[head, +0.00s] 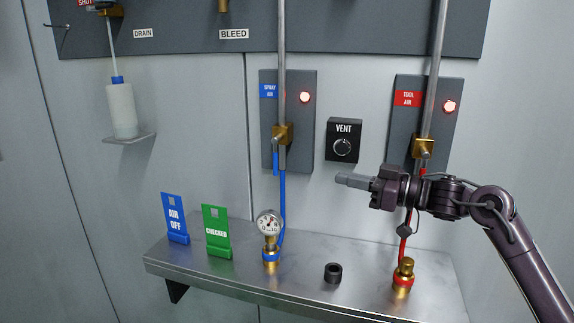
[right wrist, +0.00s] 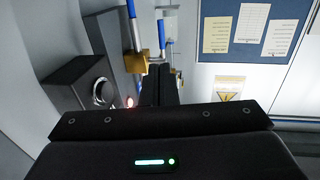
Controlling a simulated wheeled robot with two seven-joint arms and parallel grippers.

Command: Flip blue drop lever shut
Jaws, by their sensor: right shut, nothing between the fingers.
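The blue drop lever (head: 276,163) hangs straight down from the brass valve (head: 284,134) on the spray air panel, beside the blue hose (head: 283,195). In the right wrist view, the picture is upside down, and the brass valve (right wrist: 134,66) and what looks like the blue lever (right wrist: 162,29) show beyond the fingers. My right gripper (head: 342,180) is shut and empty. In the head view, its fingers point left, in front of the wall below the vent box and to the right of the lever. It touches nothing that I can see. My left gripper is out of view.
A vent box (head: 344,141) is above my gripper. The tool air panel (head: 440,130) is behind my right arm. The steel shelf (head: 210,262) below holds a gauge (head: 268,224), a black ring (head: 333,273), a brass fitting (head: 403,275) and two signs.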

